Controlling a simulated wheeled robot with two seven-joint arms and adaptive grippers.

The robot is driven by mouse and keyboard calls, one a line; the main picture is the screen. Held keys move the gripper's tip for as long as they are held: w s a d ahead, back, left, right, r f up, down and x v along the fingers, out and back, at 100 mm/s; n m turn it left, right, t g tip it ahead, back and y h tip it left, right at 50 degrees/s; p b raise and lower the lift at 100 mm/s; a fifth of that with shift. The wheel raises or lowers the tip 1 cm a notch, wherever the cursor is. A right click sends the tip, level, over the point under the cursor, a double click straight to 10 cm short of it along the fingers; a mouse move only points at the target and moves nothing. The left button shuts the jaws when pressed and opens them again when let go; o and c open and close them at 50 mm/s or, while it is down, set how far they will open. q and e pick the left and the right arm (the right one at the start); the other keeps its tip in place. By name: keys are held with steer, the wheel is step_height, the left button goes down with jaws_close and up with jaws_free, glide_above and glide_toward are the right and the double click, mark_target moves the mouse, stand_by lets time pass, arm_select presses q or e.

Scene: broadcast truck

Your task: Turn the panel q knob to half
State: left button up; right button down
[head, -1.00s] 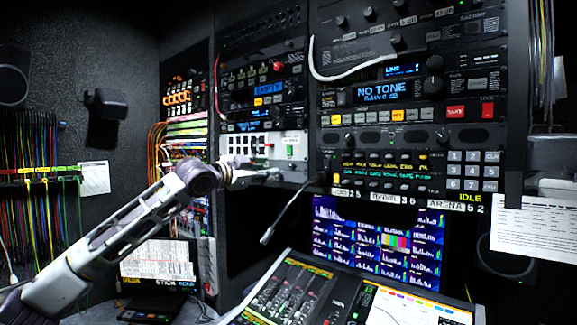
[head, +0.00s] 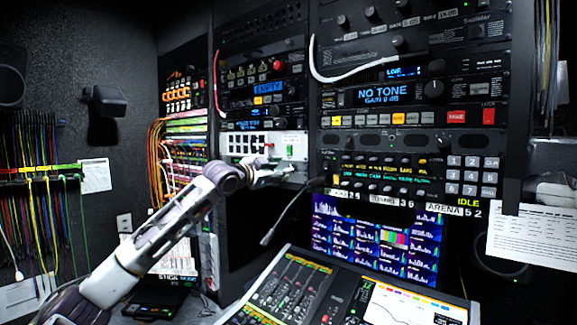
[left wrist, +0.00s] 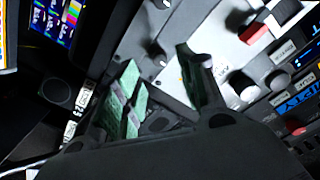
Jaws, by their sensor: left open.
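My left gripper (head: 278,173) is in front of the lower edge of the light panel (head: 283,147) in the left rack. My right gripper is not in view.
The screen (head: 375,243) and the sloped mixing console (head: 335,297) lie to the right and below. Patch cables (head: 158,150) run down the rack's left side.

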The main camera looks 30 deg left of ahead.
mark_target(293, 166)
arm_select(q)
steer(key=shift+w+d+p, duration=0.15)
steer(key=shift+w+p, duration=0.3)
steer(key=shift+w, duration=0.85)
steer(key=shift+w+d+p, duration=0.15)
steer(key=shift+w+p, duration=0.3)
steer(key=shift+w, duration=0.8)
jaws_close()
